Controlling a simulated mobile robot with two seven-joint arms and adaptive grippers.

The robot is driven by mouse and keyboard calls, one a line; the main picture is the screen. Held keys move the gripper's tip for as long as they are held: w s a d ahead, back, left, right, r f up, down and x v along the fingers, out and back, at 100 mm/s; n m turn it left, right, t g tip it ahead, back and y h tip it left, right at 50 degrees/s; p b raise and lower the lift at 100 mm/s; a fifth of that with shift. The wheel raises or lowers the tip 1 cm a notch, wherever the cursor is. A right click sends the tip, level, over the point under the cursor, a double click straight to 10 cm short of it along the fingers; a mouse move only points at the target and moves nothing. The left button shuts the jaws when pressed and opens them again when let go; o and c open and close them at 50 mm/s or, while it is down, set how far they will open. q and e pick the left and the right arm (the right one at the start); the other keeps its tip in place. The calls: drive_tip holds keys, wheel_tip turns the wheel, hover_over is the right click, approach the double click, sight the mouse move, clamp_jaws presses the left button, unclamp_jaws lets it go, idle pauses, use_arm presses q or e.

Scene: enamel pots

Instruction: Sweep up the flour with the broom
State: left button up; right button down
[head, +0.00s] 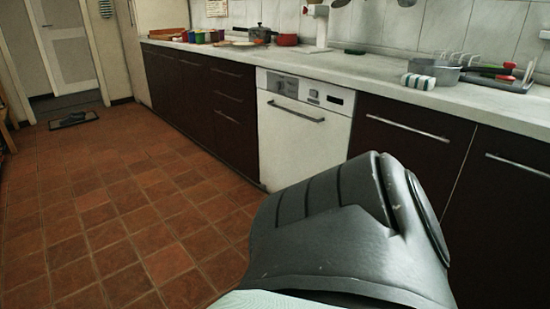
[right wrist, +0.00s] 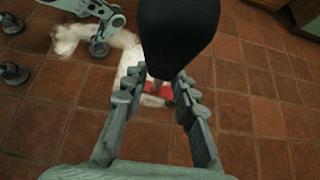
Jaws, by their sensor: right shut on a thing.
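In the right wrist view, a thick black handle end (right wrist: 178,35), seemingly the broom's, rises close to the camera. My right gripper (right wrist: 157,92) has its fingers on either side of the handle's line and is shut on it. A red part (right wrist: 160,91), seemingly the broom's head, shows below, between the fingers near the floor. White flour (right wrist: 85,43) lies spread on the brown tiles at the upper left, and more white shows beside the red part. Whether the broom touches the floor is hidden. The head view shows neither gripper, broom nor flour.
In the head view, a counter (head: 370,68) with dark cabinets and a white dishwasher (head: 303,130) runs along the right. The tiled floor (head: 110,210) at left is clear. A dark mat (head: 73,119) lies near the doorway.

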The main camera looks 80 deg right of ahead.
drive_tip(key=w+a+p, duration=0.3)
drive_tip(key=w+a, duration=0.5)
drive_tip(key=a, duration=0.5)
drive_tip(key=w+a+p, duration=0.3)
drive_tip(key=w+a, duration=0.6)
drive_tip(key=a, duration=0.3)
drive_tip(key=w+a+p, duration=0.4)
drive_tip(key=w+a, duration=0.4)
drive_tip(key=a, duration=0.5)
drive_tip(key=shift+d+r, duration=0.15)
drive_tip(key=shift+r, duration=1.55)
